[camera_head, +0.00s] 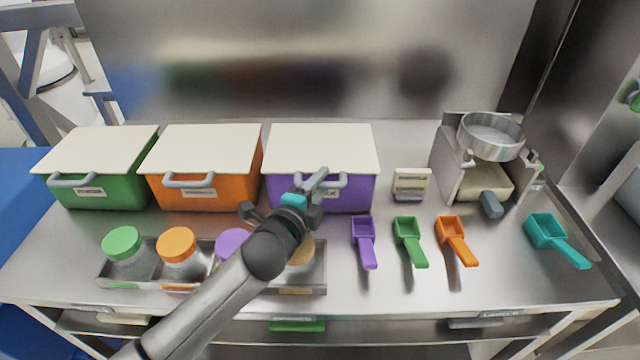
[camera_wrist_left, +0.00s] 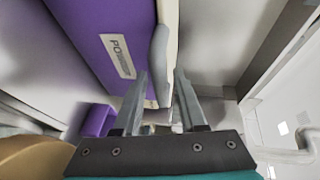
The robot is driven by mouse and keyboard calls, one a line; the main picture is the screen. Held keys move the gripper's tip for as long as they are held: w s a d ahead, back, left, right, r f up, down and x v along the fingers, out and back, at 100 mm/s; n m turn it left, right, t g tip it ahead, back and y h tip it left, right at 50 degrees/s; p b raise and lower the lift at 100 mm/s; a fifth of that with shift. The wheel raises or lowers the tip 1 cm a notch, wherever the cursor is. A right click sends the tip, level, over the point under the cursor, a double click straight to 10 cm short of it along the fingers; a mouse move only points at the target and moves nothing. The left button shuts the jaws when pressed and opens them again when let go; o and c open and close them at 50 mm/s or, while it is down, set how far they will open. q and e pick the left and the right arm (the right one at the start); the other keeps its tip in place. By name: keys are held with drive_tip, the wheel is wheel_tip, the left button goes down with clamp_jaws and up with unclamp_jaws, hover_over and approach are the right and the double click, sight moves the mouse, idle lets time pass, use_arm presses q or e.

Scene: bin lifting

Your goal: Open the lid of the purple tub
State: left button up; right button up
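The purple tub (camera_head: 350,195) stands at the back middle of the table with its cream lid (camera_head: 322,150) lying flat and closed on top. My left gripper (camera_head: 318,181) is in front of this tub, covering part of its front and handle. In the left wrist view the tub's purple wall (camera_wrist_left: 100,30) with its label fills the upper left. The grey handle (camera_wrist_left: 158,60) on the lid's edge reaches between the two parted fingers of my left gripper (camera_wrist_left: 160,80). The gripper looks open; whether a finger touches the handle is unclear. My right gripper is not in view.
An orange tub (camera_head: 205,190) and a green tub (camera_head: 95,195) stand to the left, lids closed. A tray of jars (camera_head: 135,281) lies in front, under my left arm. Purple, green, orange and teal scoops (camera_head: 541,232) and a scale-like device (camera_head: 448,165) are to the right.

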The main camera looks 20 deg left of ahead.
use_arm(q)
clamp_jaws()
idle(1.1)
